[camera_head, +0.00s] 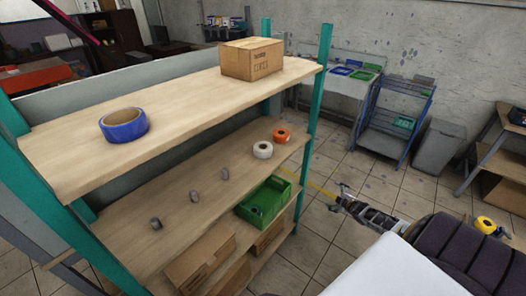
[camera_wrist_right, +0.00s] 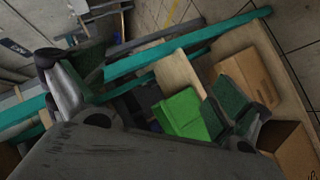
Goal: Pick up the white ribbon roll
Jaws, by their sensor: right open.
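The white ribbon roll (camera_head: 263,149) stands on the middle shelf board (camera_head: 185,225) near its right end, just left of an orange roll (camera_head: 281,134). My right gripper (camera_head: 343,195) is open and empty. It is off to the right of the shelf unit, apart from the white roll, with the floor behind it in the head view. In the right wrist view, the right gripper's fingers (camera_wrist_right: 150,95) are spread wide, with a green bin (camera_wrist_right: 182,113) showing between them. I cannot make out the white roll there. My left gripper is not in view.
A blue roll (camera_head: 124,125) and a cardboard box (camera_head: 252,59) sit on the top board. The green bin (camera_head: 265,201) and cardboard boxes (camera_head: 200,262) are lower. A teal post (camera_head: 313,125) edges the shelf's right end.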

